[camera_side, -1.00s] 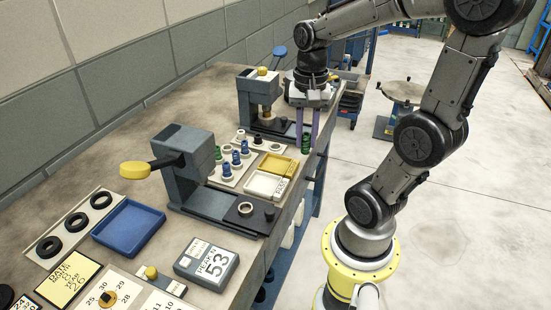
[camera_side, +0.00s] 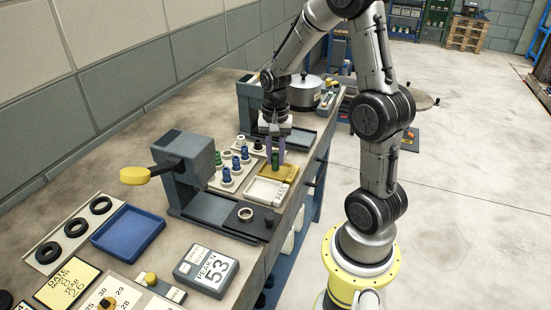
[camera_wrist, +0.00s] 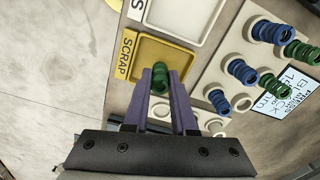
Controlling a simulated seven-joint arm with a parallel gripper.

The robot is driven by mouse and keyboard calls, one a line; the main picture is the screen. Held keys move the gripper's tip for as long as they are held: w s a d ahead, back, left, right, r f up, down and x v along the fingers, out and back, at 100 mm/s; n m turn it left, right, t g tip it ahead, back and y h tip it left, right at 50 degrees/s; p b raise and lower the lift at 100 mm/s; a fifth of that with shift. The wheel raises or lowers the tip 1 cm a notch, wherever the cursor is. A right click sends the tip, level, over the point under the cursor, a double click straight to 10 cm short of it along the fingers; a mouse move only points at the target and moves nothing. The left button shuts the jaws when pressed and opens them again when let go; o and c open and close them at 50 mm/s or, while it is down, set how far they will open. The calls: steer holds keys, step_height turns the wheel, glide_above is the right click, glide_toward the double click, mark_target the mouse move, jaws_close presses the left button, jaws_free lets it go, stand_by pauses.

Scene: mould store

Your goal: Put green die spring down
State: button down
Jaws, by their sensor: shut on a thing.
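The green die spring (camera_side: 275,161) is held between the two purple fingers of my gripper (camera_side: 275,150). It also shows in the wrist view (camera_wrist: 160,78), upright at the fingertips. My gripper is over the yellow scrap tray (camera_side: 291,171), which shows its SCRAP label in the wrist view (camera_wrist: 144,47). The spring appears over the tray's lower right part there. I cannot tell whether its foot touches the tray.
The white pass tray (camera_side: 264,190) is next to the scrap tray. A rack (camera_side: 232,178) with blue and green springs stands close on the other side. A grey press (camera_side: 185,165) with a yellow-ended lever stands nearer the camera.

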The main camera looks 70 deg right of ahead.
mark_target(275, 155)
steer(key=shift+f, duration=0.45)
steer(key=c, duration=0.7)
jaws_free()
steer(key=shift+f, duration=0.1)
steer(key=shift+c, duration=0.2)
step_height(275, 155, up, 11)
steer(key=shift+r, duration=0.1)
steer(key=s+a+r+n+t, duration=0.2)
steer(key=s+a+n, duration=0.3)
steer(key=a+n, duration=0.2)
steer(key=s+a+r+n+t, duration=0.2)
steer(key=s+a+n, duration=0.3)
steer(key=a+n, duration=0.3)
steer(key=shift+s+a+r+t, duration=0.4)
steer(key=shift+a+t, duration=0.4)
steer(key=shift+a, duration=0.05)
